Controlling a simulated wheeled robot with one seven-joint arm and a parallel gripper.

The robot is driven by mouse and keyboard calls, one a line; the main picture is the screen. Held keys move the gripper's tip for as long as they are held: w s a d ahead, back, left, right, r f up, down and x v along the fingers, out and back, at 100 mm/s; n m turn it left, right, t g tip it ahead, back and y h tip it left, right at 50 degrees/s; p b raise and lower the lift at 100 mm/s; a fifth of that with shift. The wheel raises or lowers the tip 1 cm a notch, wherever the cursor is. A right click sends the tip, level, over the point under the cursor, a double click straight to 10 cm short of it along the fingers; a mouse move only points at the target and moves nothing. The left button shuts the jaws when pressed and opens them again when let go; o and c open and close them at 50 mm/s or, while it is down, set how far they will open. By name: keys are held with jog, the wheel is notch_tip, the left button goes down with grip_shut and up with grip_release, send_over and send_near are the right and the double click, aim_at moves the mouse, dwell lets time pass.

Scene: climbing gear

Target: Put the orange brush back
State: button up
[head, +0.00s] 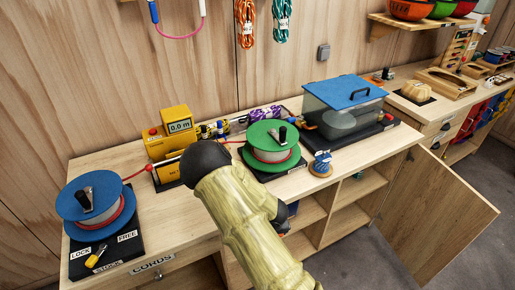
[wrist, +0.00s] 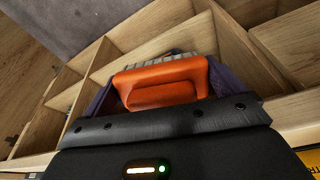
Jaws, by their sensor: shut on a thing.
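The orange brush (wrist: 162,80) shows in the wrist view with an orange back and a row of grey bristles on its far side. My gripper (wrist: 160,88) is shut on it, a dark purple finger at each side. The brush is in front of the open cabinet (wrist: 240,50), whose pale wooden shelves and dividers lie beyond it. I cannot tell whether the brush touches any of them. In the head view my arm hides most of the gripper and brush; only small bits show beside the cabinet opening (head: 322,207).
The cabinet door (head: 440,212) stands open to the right. The bench above holds a blue reel (head: 85,192), a green reel (head: 272,135), a yellow meter (head: 178,122) and a clear tank with a blue lid (head: 345,92). Grey floor (head: 370,262) is clear below the door.

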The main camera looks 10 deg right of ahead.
jog(key=s+a+r+n+g+p, duration=0.1)
jog(key=s+a+r+p, duration=0.3)
jog(key=r+p, duration=0.5)
jog(key=s+a+r+n+g+p, duration=0.2)
jog(key=s+a+r+p, duration=0.3)
jog(key=r+p, duration=0.4)
jog(key=shift+s+r+p, duration=0.35)
jog(key=shift+s+r, duration=0.15)
jog(key=shift+s, duration=0.05)
jog(key=shift+r+g, duration=0.25)
jog(key=shift+g, duration=0.05)
